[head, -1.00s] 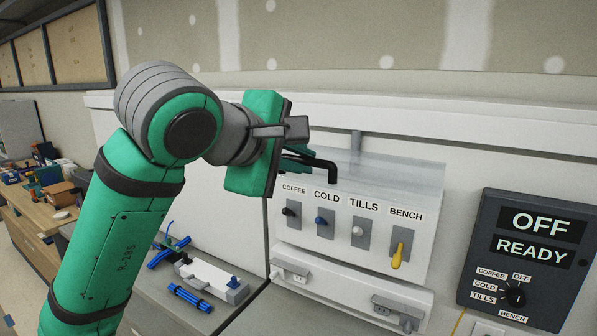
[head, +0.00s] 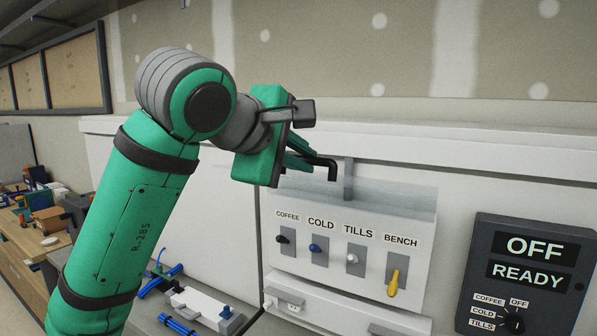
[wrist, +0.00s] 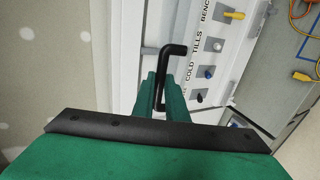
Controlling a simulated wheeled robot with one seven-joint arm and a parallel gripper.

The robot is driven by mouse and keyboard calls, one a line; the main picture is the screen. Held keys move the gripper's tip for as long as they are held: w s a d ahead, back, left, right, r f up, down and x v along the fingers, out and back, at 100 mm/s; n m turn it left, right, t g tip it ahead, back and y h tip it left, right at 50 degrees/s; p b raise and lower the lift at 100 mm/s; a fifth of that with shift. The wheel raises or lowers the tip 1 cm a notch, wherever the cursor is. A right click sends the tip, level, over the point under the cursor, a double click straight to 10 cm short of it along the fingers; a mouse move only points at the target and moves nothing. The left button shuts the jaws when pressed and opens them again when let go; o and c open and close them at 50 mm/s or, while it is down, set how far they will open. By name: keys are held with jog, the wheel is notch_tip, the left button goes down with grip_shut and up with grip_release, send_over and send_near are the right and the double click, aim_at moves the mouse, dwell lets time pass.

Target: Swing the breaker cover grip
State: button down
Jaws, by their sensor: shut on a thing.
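The breaker cover grip is a black bent bar (head: 331,166) at the top of the white breaker box (head: 400,222). It also shows in the wrist view (wrist: 174,49), running down between the green fingers. My gripper (head: 308,163) is shut on this bar, above the COFFEE and COLD labels; the fingers also show in the wrist view (wrist: 164,95). A translucent cover (head: 385,195) shows along the top of the box. The box front has COFFEE, COLD and TILLS switches and a yellow BENCH switch (head: 394,284). The gripper body hides part of the box's left top corner.
A dark panel (head: 480,258) reading OFF and READY, with a selector knob, is on the right. White outlet boxes sit below the breaker box. Blue parts and a white block (head: 205,308) lie on the bench at lower left. A white ledge (head: 400,152) runs behind.

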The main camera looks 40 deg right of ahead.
jog(key=shift+d+r, duration=0.2)
jog(key=shift+r, duration=0.1)
jog(key=shift+w+d+r, duration=0.3)
jog(key=shift+d+r, duration=0.4)
jog(key=shift+w+d+r, duration=0.3)
jog(key=shift+d+r, duration=0.4)
jog(key=c, duration=1.7)
grip_release()
jog(key=shift+r, duration=0.1)
jog(key=v, duration=1)
jog(key=shift+s+a+r, duration=0.1)
jog(key=shift+a, duration=0.25)
